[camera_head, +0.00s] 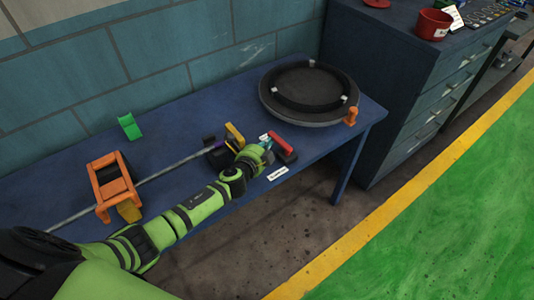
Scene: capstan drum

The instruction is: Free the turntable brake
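The dark round turntable (268,92) lies on the blue bench at its right end, with a black ring and small white blocks on top. A small orange knob-like part (351,116) stands at its right front edge. A red-topped block (281,146) sits on the bench in front of the turntable; I cannot tell which part is the brake. My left gripper (268,147) is low over the bench front, right beside the red-topped block. Its fingers are small and partly hidden, so contact and opening are unclear. My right gripper is out of view.
A metal rod (168,170) runs through an orange frame (116,205) to a yellow-and-purple fixture (235,136). A green bracket (129,126) stands near the wall. A white label (277,174) is on the bench's front edge. A dark drawer cabinet (400,100) stands right.

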